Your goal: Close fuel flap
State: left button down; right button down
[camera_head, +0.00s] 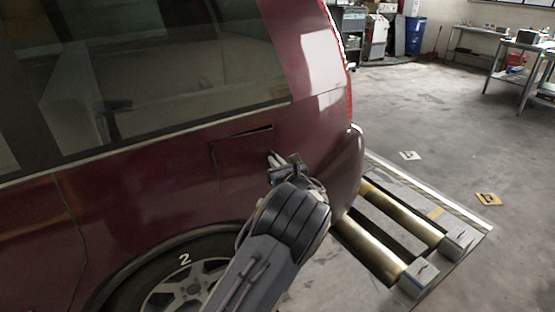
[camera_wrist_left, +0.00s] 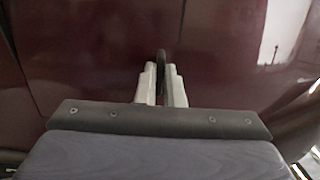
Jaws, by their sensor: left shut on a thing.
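The fuel flap (camera_head: 236,160) is a dark red panel in the car's side, above the rear wheel, in the head view. A dark wedge-shaped gap along its top edge widens to the right, so it stands slightly ajar. My left gripper (camera_head: 276,159) is at the flap's right edge. In the left wrist view my left gripper (camera_wrist_left: 160,88) is shut on a thin dark upright edge, which appears to be the edge of the flap (camera_wrist_left: 162,62). My arm hides the flap's lower right part in the head view. My right gripper is not in view.
The dark red car (camera_head: 130,190) fills the left side, with its rear wheel (camera_head: 190,285) below the flap. Metal rollers (camera_head: 375,245) lie in the floor behind it. Open concrete floor (camera_head: 430,110) and a workbench (camera_head: 520,65) are at the right.

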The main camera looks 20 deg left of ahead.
pick_arm(q)
jog(key=shift+w+a+r+g, duration=0.1)
jog(key=shift+w+a+g, duration=0.05)
jog(key=shift+w+a, duration=0.3)
jog(key=shift+w+a+g, duration=0.15)
jog(key=shift+w+a, duration=0.1)
jog(key=shift+w, duration=0.3)
jog(key=shift+r, duration=0.1)
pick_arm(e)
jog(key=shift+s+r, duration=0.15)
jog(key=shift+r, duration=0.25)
pick_arm(q)
jog(key=c, duration=1.5)
grip_release()
jog(key=shift+w, duration=0.1)
jog(key=shift+c, duration=0.2)
jog(key=v, duration=0.8)
jog(key=shift+f+b, duration=0.2)
jog(key=shift+b, duration=0.1)
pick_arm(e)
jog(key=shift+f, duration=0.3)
